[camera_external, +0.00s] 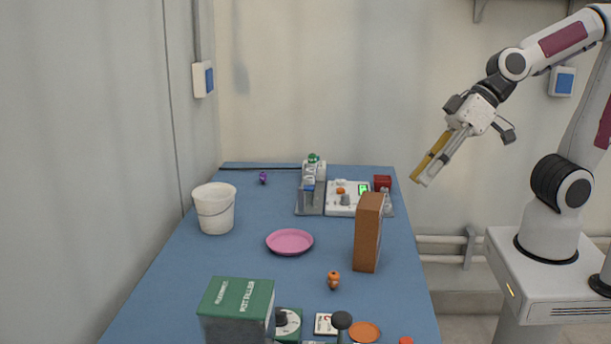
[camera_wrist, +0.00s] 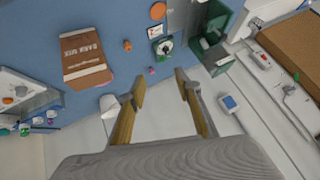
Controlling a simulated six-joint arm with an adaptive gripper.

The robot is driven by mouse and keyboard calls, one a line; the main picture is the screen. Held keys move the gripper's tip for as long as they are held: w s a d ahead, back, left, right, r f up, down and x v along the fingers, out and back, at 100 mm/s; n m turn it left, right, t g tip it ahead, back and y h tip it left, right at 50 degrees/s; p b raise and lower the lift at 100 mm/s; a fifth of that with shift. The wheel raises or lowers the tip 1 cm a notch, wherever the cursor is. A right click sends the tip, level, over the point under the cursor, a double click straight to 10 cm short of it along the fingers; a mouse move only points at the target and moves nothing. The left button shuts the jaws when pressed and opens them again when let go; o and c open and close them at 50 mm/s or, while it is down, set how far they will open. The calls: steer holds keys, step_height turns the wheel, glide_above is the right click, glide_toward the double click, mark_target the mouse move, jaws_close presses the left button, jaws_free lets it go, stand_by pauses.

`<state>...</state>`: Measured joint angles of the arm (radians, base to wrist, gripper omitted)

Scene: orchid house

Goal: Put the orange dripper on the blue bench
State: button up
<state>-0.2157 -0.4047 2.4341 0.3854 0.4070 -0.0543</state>
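A small orange two-lobed piece, which looks like the orange dripper (camera_external: 333,280), sits on the blue bench (camera_external: 300,263), in front of the brown bag. In the wrist view it shows as a small orange shape (camera_wrist: 127,45) on the blue surface (camera_wrist: 112,20). My gripper (camera_external: 428,168) is raised beyond the bench's right side, well away from this piece. In the wrist view its yellowish fingers (camera_wrist: 160,84) are spread, with nothing between them.
The brown bag (camera_external: 367,233) stands upright near the bench's right side. A pink plate (camera_external: 289,241), white bucket (camera_external: 214,208) and green box (camera_external: 238,308) stand around. Small orange parts lie on a white device (camera_external: 346,201). An orange disc (camera_external: 365,331) lies in front.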

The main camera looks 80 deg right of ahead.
steer(key=s+d+f+g+h, duration=0.1)
steer(key=s+d+g+h, duration=0.1)
steer(key=s+d, duration=1)
steer(key=shift+s+h, duration=0.75)
steer(key=shift+h, duration=0.05)
